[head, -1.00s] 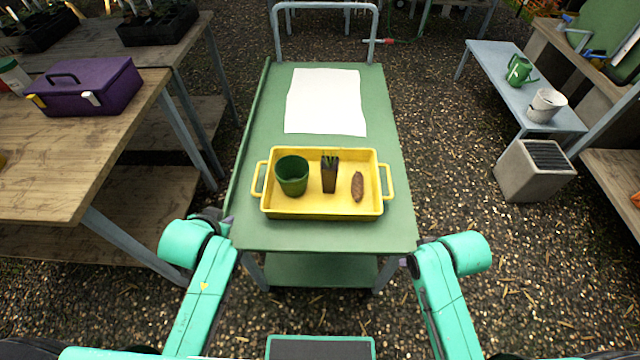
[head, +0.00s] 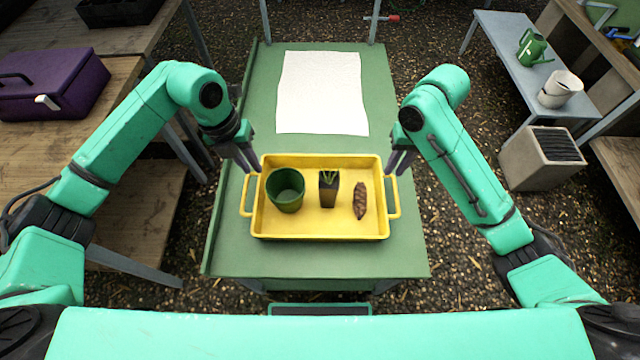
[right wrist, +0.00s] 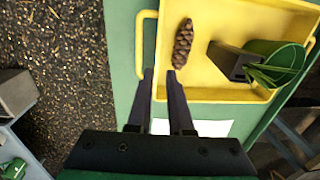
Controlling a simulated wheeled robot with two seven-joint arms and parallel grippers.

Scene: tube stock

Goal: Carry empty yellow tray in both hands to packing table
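The yellow tray (head: 320,237) stands on the green cart top, with a loop handle at each short end. It is not empty: it holds a green pot (head: 286,190), a small dark square pot with a green plant (head: 328,188) and a brown pine cone (head: 360,200). My left gripper (head: 246,165) is open above the far end of the left handle (head: 247,196). My right gripper (head: 398,168) is open near the far end of the right handle (head: 395,198). In the right wrist view its parted fingers (right wrist: 160,72) are close to that handle (right wrist: 142,45), with nothing visibly gripped.
A white sheet (head: 322,92) lies on the cart (head: 320,262) beyond the tray. A wooden table with a purple toolbox (head: 55,85) is at left. At right, a blue-grey bench (head: 515,75) bears a green watering can (head: 532,46) and white pots (head: 560,90); a grey box (head: 540,160) stands near it.

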